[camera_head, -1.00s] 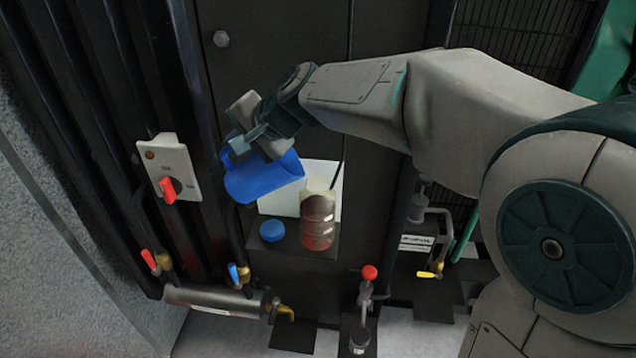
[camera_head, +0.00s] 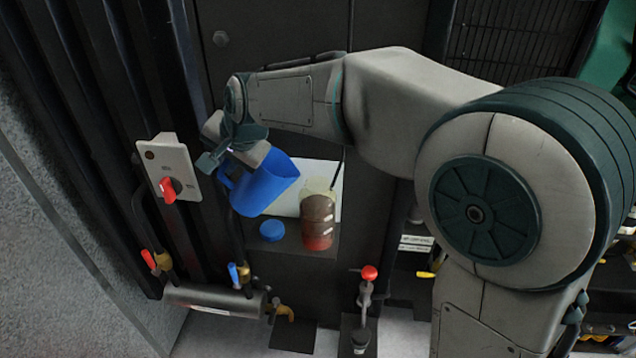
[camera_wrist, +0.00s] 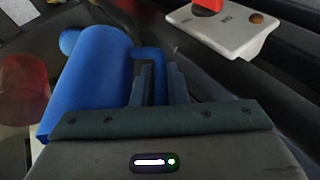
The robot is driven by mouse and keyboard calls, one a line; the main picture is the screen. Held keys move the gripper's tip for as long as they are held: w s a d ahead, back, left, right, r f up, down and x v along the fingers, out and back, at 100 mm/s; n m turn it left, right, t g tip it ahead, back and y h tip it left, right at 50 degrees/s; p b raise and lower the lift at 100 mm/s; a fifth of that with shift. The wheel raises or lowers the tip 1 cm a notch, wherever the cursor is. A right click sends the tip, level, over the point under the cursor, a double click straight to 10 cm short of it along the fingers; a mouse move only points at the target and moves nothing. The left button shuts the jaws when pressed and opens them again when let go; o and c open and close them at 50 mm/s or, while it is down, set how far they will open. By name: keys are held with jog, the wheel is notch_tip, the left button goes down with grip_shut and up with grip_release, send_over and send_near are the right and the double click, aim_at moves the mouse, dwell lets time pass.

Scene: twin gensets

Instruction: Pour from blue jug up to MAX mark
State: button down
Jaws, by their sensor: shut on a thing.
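My gripper (camera_head: 226,160) is shut on the handle of the blue jug (camera_head: 264,186). The jug is held in the air, tilted with its mouth toward the upper right, left of the reservoir. The reservoir (camera_head: 318,219) is a translucent jar with brownish-red contents on a dark ledge; its MAX mark cannot be read. No stream shows between jug and reservoir. In the wrist view the blue jug (camera_wrist: 90,75) lies left of the fingers (camera_wrist: 158,85), and the reddish reservoir (camera_wrist: 22,88) is at the left edge.
A blue cap (camera_head: 272,231) sits on the ledge left of the reservoir, with a white panel (camera_head: 325,176) behind. A switch box with a red knob (camera_head: 170,189) is close left of my gripper. Red-handled (camera_head: 369,273) and blue-handled (camera_head: 234,275) valves stand below.

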jog(key=shift+a+f+h, duration=0.6)
jog(key=shift+a+f, duration=0.15)
jog(key=shift+f, duration=0.05)
jog(key=shift+a+f+n+h, duration=0.2)
jog(key=shift+a+f+h, duration=0.4)
jog(key=shift+f+h, duration=0.45)
jog(key=shift+a+f+n+h, duration=0.2)
jog(key=shift+a+f+h, duration=0.5)
jog(key=shift+f, duration=0.6)
jog(key=shift+a+f+n+h, duration=0.2)
jog(key=shift+a+f+h, duration=0.35)
jog(key=shift+f+h, duration=0.5)
jog(key=shift+f, duration=0.15)
notch_tip(320, 180, up, 6)
jog(key=shift+d, duration=0.1)
